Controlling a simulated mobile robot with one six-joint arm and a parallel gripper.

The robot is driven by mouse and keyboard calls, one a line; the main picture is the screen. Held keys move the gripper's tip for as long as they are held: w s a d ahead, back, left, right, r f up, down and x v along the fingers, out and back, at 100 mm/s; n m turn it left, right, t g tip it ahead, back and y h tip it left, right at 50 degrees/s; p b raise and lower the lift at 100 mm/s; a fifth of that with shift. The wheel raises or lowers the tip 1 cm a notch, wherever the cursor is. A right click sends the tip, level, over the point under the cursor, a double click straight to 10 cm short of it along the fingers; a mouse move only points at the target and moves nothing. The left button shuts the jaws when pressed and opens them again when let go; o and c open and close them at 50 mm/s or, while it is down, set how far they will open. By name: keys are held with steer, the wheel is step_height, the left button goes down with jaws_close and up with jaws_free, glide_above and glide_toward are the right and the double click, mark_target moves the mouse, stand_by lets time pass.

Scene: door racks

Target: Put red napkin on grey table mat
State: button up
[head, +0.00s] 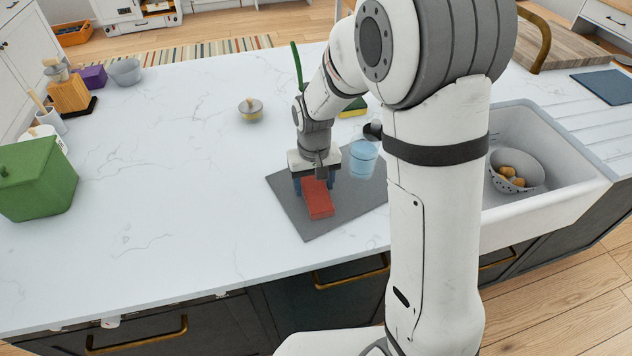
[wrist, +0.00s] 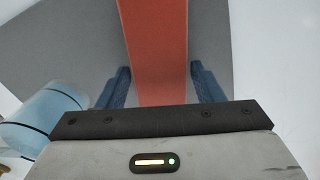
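The red napkin (head: 318,199) is a folded, block-like strip in the middle of the grey table mat (head: 286,201). It looks to lie on the mat; its end under the gripper is partly hidden. My gripper (head: 314,187) is low over the mat, pointing down, with its blue fingers on either side of the napkin. In the wrist view the napkin (wrist: 157,50) runs between the fingers of my gripper (wrist: 160,82), with narrow gaps beside it. The gripper looks open around it. The mat (wrist: 70,35) also shows there.
A light blue glass (head: 363,158) stands on the mat's back right part, close to the gripper; it also shows in the wrist view (wrist: 45,112). A sponge (head: 353,107) lies behind. The sink (head: 550,205) is at right.

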mark_target(314, 186)
steer(key=shift+o, duration=1.3)
steer(key=shift+r, duration=0.15)
step_height(314, 186, up, 11)
steer(key=b, duration=0.1)
steer(key=s+d+r+m+t, duration=0.1)
steer(key=s+d, duration=0.5)
steer(key=s, duration=0.3)
steer(key=s+d+r+m+t, duration=0.1)
steer(key=s+d+r+t, duration=0.1)
steer(key=s+d, duration=0.3)
steer(key=s, duration=0.4)
steer(key=shift+d+r, duration=0.15)
steer(key=shift+d, duration=0.25)
steer(key=shift+s, duration=0.1)
